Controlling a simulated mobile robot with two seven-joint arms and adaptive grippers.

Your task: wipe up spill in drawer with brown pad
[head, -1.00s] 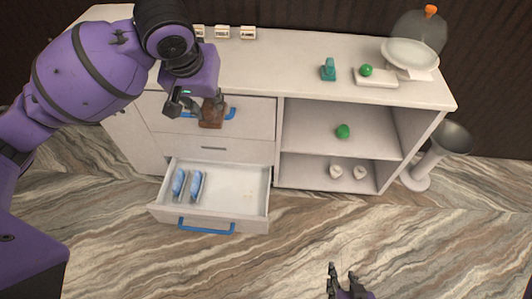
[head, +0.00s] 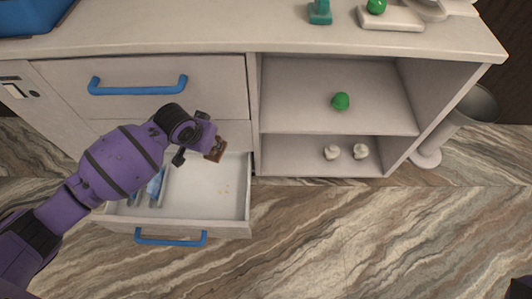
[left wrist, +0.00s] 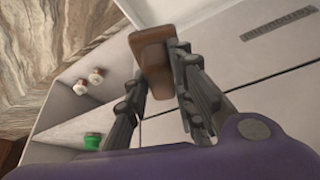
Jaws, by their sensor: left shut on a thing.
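My left gripper (head: 205,143) is shut on the brown pad (head: 217,149) and holds it above the back part of the open lower drawer (head: 225,232). In the left wrist view the brown pad (left wrist: 150,52) sits between the two dark fingertips. The drawer has a white floor and a blue handle. A few faint small brownish spots (head: 227,188), which look like the spill, lie on the right part of its floor, below the pad. Blue packets (head: 155,187) lie in the drawer's left part, partly hidden by my left arm.
A closed drawer with a blue handle (head: 137,88) is above. A teal object (head: 319,12) stands on the counter. The patterned floor in front is clear.

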